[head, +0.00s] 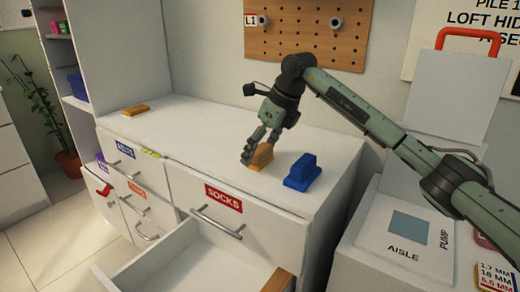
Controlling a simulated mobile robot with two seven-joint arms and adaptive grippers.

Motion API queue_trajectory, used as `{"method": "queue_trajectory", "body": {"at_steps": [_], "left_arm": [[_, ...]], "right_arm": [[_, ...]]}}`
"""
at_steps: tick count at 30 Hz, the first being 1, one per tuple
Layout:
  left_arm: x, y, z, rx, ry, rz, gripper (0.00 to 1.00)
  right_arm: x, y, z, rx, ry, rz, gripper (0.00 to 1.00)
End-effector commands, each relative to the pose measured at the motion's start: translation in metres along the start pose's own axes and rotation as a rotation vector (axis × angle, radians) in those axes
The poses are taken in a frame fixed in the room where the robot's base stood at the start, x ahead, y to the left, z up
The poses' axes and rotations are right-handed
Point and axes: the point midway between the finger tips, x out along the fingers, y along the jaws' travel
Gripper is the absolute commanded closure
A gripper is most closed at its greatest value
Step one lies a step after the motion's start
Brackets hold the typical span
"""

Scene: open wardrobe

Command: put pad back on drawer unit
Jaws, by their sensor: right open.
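A tan block with a yellow base (263,156) rests on the white top of the drawer unit (205,130). I cannot tell for sure that it is the pad. My right gripper (254,150) is open, pointing down, with its fingers right at the block's left side and partly in front of it. Whether the fingers touch it is unclear. A flat orange-yellow piece (135,110) lies at the far left of the same top. My left gripper is not in view.
A blue block with a handle-like top (301,172) stands just right of the tan block. The SOCKS drawer (190,262) is pulled open below. A pegboard (305,35) hangs behind. The top between the orange-yellow piece and my gripper is clear.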

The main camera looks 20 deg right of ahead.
Motion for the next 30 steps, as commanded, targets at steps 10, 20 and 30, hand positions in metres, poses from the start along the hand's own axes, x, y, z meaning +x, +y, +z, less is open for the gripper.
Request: {"method": "queue_trajectory", "body": {"at_steps": [10,20,30], "left_arm": [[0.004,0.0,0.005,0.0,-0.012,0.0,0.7],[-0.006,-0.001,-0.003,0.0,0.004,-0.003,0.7],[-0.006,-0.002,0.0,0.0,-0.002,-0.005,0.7]], "right_arm": [[-0.051,-0.001,0.002,-0.001,-0.004,-0.004,0.16],[-0.111,0.0,0.002,-0.001,-0.003,-0.001,0.16],[-0.123,0.0,0.001,0.0,0.0,0.0,0.16]]}}
